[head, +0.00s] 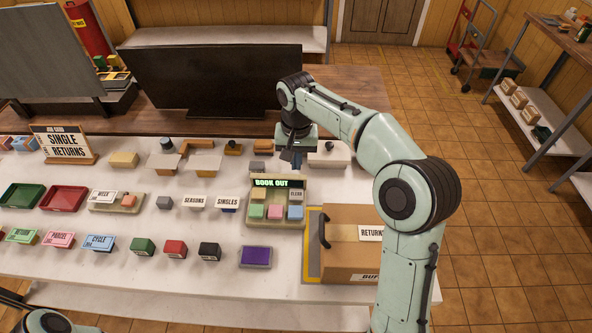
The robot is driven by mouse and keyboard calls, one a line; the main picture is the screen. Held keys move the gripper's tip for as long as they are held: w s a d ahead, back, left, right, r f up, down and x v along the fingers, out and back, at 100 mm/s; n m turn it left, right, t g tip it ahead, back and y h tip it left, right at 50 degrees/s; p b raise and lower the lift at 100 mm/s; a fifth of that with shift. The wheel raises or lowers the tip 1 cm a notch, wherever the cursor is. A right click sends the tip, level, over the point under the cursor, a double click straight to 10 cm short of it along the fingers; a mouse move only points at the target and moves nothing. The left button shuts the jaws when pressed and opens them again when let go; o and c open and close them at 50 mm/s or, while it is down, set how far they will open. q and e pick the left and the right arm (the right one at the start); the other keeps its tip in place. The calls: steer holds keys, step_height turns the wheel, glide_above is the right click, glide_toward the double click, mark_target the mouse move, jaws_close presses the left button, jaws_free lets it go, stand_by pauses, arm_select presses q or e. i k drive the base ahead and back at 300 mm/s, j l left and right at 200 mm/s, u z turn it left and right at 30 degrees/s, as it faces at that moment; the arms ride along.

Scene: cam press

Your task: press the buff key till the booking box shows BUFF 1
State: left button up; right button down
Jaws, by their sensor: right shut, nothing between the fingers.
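The booking box (249,224) stands right of the middle of the white counter. Its green display reads BOOK OUT. A buff key (259,195) sits at the upper left of its key face, above a green key (257,211), a pink key (275,212) and a blue key (295,212). My right gripper (291,160) points down just behind the display, apart from the buff key as far as I can tell. It is shut and empty. Only a bit of my left arm shows at the bottom left; its gripper is out of view.
A brown box (345,265) with a dark handle stands right of the booking box. A purple pad (256,257) lies in front. Small blocks and label cards cover the counter to the left. A dark screen (205,80) stands behind.

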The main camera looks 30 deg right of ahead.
mark_target(258, 194)
steer(key=k+j, duration=0.8)
steer(key=k, duration=0.05)
